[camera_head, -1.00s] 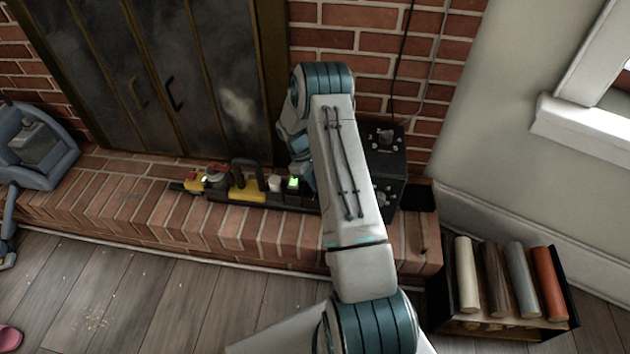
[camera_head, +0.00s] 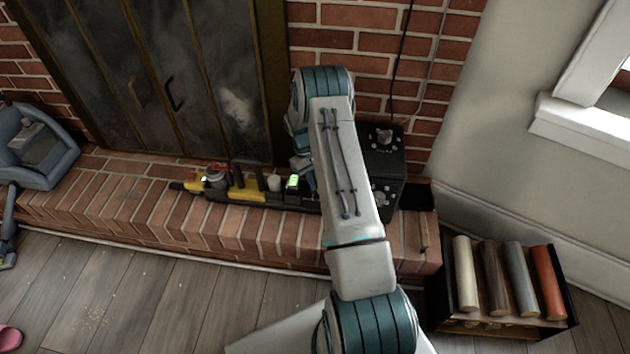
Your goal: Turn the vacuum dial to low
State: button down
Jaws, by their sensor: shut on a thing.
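My gripper (camera_head: 308,178) is mostly hidden behind my own forearm. Only a small bluish-grey part of it shows, low at the right end of a long black-and-yellow device (camera_head: 245,191) on the brick hearth. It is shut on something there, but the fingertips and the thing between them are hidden. The device has a black handle, a small white cylinder and a green-lit block (camera_head: 292,184). Right behind my arm stands a black box (camera_head: 385,160) with knobs on its faces. I cannot make out a vacuum dial or its setting.
A blue-grey machine (camera_head: 38,145) stands at the far left of the hearth (camera_head: 150,215). Dark fireplace doors (camera_head: 190,90) are behind. A black rack (camera_head: 480,323) with several coloured cylinders stands on the floor at right. The wooden floor in front is mostly clear.

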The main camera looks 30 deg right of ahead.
jog(key=c, duration=1.5)
grip_release()
jog(key=p+v, duration=0.3)
jog(key=v, duration=1.1)
jog(key=shift+s+p, duration=0.15)
jog(key=shift+p, duration=0.15)
jog(key=s+a+r+t+p, duration=0.1)
jog(key=s+a+r+p, duration=0.25)
jog(key=r, duration=0.75)
jog(key=s+a+r+t+p, duration=0.15)
jog(key=r+p, duration=0.35)
jog(key=r, duration=0.6)
jog(key=s+a+r+t+p, duration=0.1)
jog(key=s+a+r+p, duration=0.25)
jog(key=r, duration=0.65)
jog(key=s+a+r+t+p, duration=0.1)
jog(key=s+a+r+p, duration=0.1)
jog(key=s+r+p, duration=0.2)
jog(key=s+a+r+m+t+p, duration=0.1)
jog(key=s+a+r+p, duration=0.1)
jog(key=s+r+p, duration=0.3)
jog(key=s+a+r+m+t+p, duration=0.1)
jog(key=s+r+p, duration=0.4)
jog(key=s+r, duration=0.6)
jog(key=shift+s+a+r+t+y, duration=0.1)
jog(key=shift+s+a+t+y, duration=0.25)
jog(key=shift+s, duration=0.5)
jog(key=shift+s+a+r+t+y, duration=0.1)
jog(key=shift+s+a, duration=0.35)
jog(key=shift+s, duration=0.4)
